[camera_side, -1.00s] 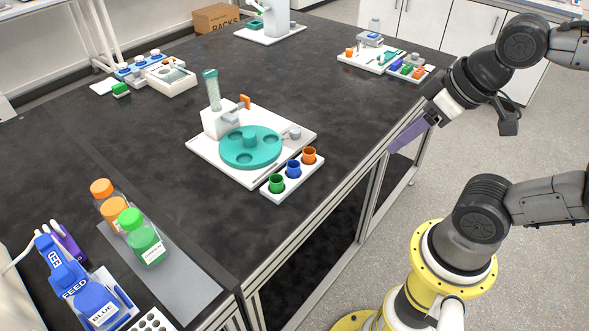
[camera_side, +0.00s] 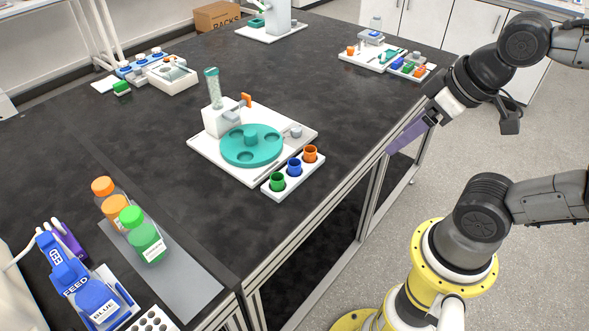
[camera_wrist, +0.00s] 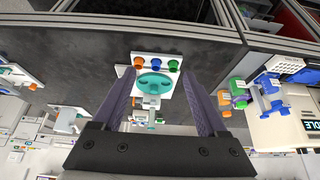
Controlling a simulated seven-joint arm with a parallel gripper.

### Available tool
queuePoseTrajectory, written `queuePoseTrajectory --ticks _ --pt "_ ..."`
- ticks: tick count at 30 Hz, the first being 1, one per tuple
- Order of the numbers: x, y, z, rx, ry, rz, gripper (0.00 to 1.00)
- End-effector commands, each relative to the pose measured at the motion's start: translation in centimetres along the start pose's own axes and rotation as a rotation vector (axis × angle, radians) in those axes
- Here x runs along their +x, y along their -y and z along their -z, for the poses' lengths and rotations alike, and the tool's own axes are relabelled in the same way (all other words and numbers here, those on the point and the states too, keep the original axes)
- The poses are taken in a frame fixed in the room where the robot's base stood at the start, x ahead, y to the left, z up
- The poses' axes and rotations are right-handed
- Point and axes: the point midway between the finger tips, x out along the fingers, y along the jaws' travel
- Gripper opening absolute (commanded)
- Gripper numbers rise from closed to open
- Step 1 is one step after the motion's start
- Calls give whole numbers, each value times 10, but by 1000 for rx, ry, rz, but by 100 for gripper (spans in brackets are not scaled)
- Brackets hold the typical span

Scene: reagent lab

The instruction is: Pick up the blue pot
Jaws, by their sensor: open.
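The blue pot (camera_side: 294,167) stands in the middle of a white three-place holder (camera_side: 305,178) near the table's front edge. A green pot (camera_side: 277,182) and an orange pot (camera_side: 310,154) stand on either side of it. In the wrist view the blue pot (camera_wrist: 172,66) shows far off, between the fingers. My gripper (camera_side: 391,152) has purple fingers and is off to the right of the pots, by the table's edge. In the wrist view my gripper (camera_wrist: 162,85) is open with nothing between its fingers.
A white base with a teal turntable (camera_side: 252,146) stands just behind the pots. Orange (camera_side: 104,187) and green (camera_side: 132,217) capped bottles and a blue feeder (camera_side: 95,300) are at the left. Another white tray of pots (camera_side: 410,68) is at the far right. The table between is clear.

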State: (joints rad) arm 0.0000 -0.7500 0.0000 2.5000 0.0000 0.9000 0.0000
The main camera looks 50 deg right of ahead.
Motion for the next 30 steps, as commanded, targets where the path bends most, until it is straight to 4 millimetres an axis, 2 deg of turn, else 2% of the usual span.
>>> queuePoseTrajectory --ticks 7,11,15,20,24,26,30 --pt "0 0 0 32 0 0 76" --pt "-3 0 2 191 -2 0 76" --pt "-15 0 31 489 -13 3 76" --pt "-10 0 79 858 42 -20 76" --pt "14 -1 125 1163 114 -77 76" --pt "29 -2 141 1270 144 -108 76" --pt "73 -2 173 1467 212 -195 76"
